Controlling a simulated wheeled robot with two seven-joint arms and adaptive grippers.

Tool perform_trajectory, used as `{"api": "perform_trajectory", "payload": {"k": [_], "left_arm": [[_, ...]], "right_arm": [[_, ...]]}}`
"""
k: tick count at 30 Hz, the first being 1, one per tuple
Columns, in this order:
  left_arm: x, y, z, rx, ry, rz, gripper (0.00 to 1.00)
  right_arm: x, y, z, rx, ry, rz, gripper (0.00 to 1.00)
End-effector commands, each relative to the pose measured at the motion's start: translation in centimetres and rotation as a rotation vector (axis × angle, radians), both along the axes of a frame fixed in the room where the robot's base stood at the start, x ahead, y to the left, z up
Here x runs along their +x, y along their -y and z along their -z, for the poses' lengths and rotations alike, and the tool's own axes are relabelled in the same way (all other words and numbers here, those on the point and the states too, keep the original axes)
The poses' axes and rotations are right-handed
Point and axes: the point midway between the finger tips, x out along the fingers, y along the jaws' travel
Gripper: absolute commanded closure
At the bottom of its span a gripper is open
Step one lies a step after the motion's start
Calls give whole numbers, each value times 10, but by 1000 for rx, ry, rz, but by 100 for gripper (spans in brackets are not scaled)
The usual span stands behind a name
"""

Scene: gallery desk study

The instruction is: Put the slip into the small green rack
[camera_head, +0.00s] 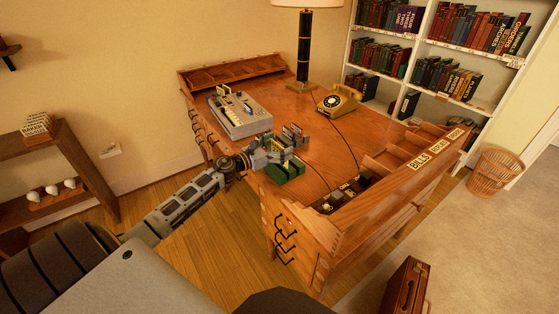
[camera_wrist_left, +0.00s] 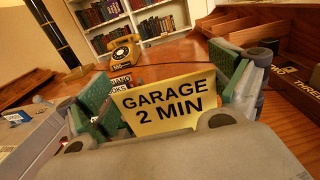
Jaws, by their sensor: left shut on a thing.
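The slip (camera_wrist_left: 165,105) is a yellow card reading "GARAGE 2 MIN". In the left wrist view it stands between the fingers of my left gripper (camera_wrist_left: 165,92), which is shut on it. In the head view my left gripper (camera_head: 279,146) is over the small green rack (camera_head: 285,172), at the desk's near edge. The slip is too small there to make out clearly. Green textured faces flank it in the wrist view; I cannot tell whether they belong to the rack or the fingers. How far the slip is above or inside the rack is hidden. My right gripper is out of view.
The wooden desk (camera_head: 323,165) has a grey device (camera_head: 240,115) left of the gripper and a yellow telephone (camera_head: 340,100) behind. A black lamp (camera_head: 304,50) stands at the back. A raised wooden organiser (camera_head: 385,185) lines the right side. The middle of the desktop is fairly clear.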

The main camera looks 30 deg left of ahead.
Motion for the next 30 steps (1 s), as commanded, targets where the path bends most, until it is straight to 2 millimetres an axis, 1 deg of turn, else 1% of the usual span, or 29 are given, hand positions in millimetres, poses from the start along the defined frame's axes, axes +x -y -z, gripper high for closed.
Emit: {"api": "perform_trajectory", "payload": {"k": [1,3,6,11,20,25,30], "left_arm": [[0,0,6,-4,1,-1,20],[0,0,12,-2,0,-1,20],[0,0,17,-2,0,-1,20],[0,0,19,0,1,0,20],[0,0,21,-1,1,0,20],[0,0,35,-3,-1,0,20],[0,0,51,-3,-1,0,20]], "right_arm": [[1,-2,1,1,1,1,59],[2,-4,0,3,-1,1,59],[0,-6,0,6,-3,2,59],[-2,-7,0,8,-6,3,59],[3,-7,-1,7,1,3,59],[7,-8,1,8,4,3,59],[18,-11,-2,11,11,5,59]]}}
